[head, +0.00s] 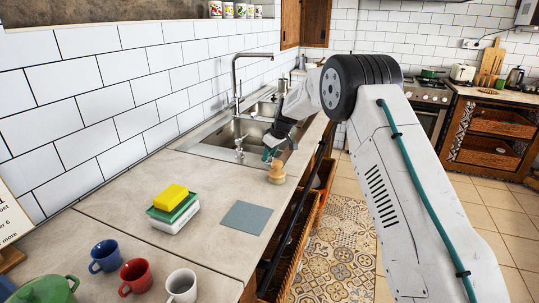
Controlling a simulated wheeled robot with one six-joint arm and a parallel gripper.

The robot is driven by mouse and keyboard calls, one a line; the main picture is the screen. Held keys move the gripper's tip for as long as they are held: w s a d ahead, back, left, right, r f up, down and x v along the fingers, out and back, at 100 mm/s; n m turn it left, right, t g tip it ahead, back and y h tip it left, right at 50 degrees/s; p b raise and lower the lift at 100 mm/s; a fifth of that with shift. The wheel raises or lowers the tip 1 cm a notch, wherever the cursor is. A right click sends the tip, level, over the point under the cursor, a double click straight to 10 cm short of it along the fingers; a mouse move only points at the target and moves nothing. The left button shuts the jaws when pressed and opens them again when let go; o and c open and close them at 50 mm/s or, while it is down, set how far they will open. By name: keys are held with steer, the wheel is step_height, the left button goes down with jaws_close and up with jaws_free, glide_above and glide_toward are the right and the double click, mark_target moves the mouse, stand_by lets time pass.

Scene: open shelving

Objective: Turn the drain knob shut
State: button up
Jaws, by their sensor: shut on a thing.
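My gripper (271,148) is at the front right corner of the sink (232,136), with its fingers pointing down. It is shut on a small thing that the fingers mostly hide. A teal part shows at the fingertips. A small metal fitting (239,150) stands on the near sink rim, a little left of my gripper and apart from it. I cannot tell for sure whether this fitting is the drain knob. A round wooden piece (277,173) stands on the counter just below my fingertips; whether they touch it is unclear.
A tall faucet (236,80) rises behind the sink. A yellow sponge (171,194) lies on a green and white stack. A grey-blue cloth (247,217) lies flat near the counter's front edge. Blue (106,256), red (135,276) and white (181,286) mugs stand nearer.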

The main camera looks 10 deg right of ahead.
steer(key=shift+n+g+y, duration=0.4)
steer(key=shift+n+g, duration=0.1)
steer(key=shift+n, duration=1)
steer(key=o, duration=1)
steer(key=shift+v, duration=3.9)
steer(key=shift+d, duration=0.1)
